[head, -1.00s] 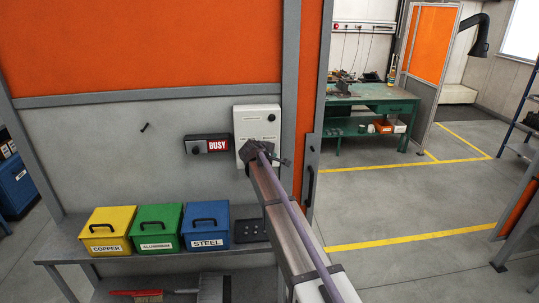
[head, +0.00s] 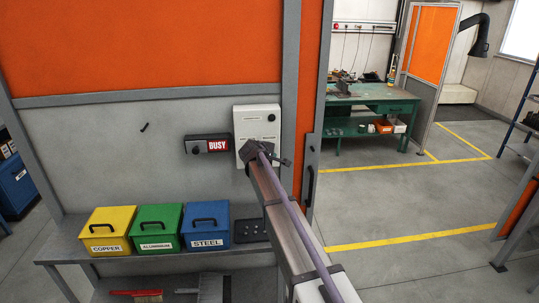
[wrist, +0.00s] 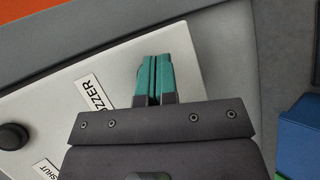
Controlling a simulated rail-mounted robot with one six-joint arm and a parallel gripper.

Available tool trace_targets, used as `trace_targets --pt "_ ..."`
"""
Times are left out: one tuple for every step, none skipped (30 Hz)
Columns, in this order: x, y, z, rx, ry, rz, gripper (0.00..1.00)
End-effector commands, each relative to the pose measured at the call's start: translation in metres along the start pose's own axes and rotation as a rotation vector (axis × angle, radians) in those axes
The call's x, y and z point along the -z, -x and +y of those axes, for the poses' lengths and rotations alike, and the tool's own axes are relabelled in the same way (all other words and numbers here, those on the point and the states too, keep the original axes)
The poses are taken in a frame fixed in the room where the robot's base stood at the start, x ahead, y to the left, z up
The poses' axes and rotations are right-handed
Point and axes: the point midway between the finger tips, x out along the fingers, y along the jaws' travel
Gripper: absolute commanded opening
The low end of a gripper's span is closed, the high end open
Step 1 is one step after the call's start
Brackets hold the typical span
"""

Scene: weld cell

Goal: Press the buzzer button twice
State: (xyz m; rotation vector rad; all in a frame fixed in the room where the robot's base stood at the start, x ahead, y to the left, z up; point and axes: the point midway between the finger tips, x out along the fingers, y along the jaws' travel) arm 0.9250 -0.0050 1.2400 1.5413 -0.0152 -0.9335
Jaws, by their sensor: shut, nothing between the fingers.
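The white control box (head: 258,118) is mounted on the grey wall panel, right of the BUSY sign. In the wrist view its pale face (wrist: 60,120) carries a BUZZER label (wrist: 96,93), partly a SHUT label (wrist: 45,170), and a round black knob (wrist: 12,136) at the left edge. My gripper (wrist: 153,60) has teal fingers, shut together and empty, over the box face to the right of the BUZZER label. No buzzer button is visible; my fingers or gripper body may cover it. Whether the fingertips touch the box cannot be told. In the head view my arm hides the fingers.
A black BUSY sign box (head: 208,144) is on the wall left of the control box. Yellow (head: 107,230), green (head: 156,227) and blue (head: 206,226) bins stand on the shelf below. A door handle (head: 311,184) is to the right. A green workbench (head: 375,104) stands behind.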

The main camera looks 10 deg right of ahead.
Motion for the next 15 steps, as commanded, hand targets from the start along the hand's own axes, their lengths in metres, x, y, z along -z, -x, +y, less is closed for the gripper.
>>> trace_targets --pt "-0.0023 0.0029 -0.0023 0.000 0.000 0.000 0.00" --pt "-0.0033 0.0042 -0.0033 0.000 0.000 0.000 0.00" --pt "-0.0044 0.0057 -0.0044 0.000 0.000 0.000 0.00" --pt "-0.0050 0.0065 -0.0050 0.000 0.000 0.000 0.00" --pt "-0.0054 0.0072 -0.0055 0.000 0.000 0.000 0.00" --pt "-0.0058 0.0076 -0.0058 0.000 0.000 0.000 0.00" --pt "-0.0058 0.0077 -0.0059 0.000 0.000 0.000 0.00" --pt "-0.0057 0.0077 -0.0059 0.000 0.000 0.000 0.00" --pt "-0.0055 0.0075 -0.0057 0.000 0.000 0.000 0.00" --pt "-0.0055 0.0075 -0.0057 0.000 0.000 0.000 0.00" --pt "-0.0055 0.0075 -0.0057 0.000 0.000 0.000 0.00" --pt "-0.0055 0.0075 -0.0057 0.000 0.000 0.000 0.00" --pt "-0.0055 0.0075 -0.0057 0.000 0.000 0.000 0.00" --pt "-0.0056 0.0076 -0.0058 0.000 0.000 0.000 0.00" --pt "-0.0060 0.0082 -0.0062 0.000 0.000 0.000 0.00"
